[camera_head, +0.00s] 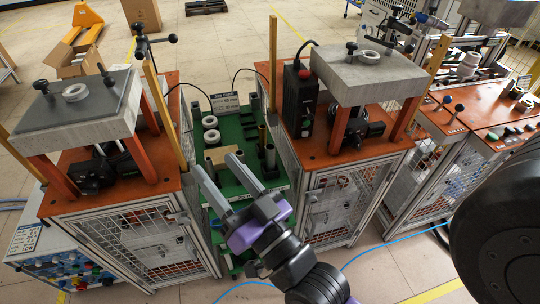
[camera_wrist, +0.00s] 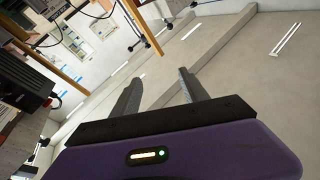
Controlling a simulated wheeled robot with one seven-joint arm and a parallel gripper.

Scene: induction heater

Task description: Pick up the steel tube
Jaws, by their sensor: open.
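I cannot tell for certain which is the steel tube. My gripper (camera_head: 217,166) is open and empty, above the front of the green shelf and left of the tubes. Its arm hides part of the shelf's front. In the wrist view the spread fingers (camera_wrist: 160,76) have nothing between them, and no tube shows there.
Orange-topped machines with grey raised plates (camera_head: 76,105) and (camera_head: 366,74) flank the shelf. Tan posts (camera_head: 165,115) and (camera_head: 273,60) stand close to it. White rings (camera_head: 210,137) and a tan block (camera_head: 221,154) lie on the shelf.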

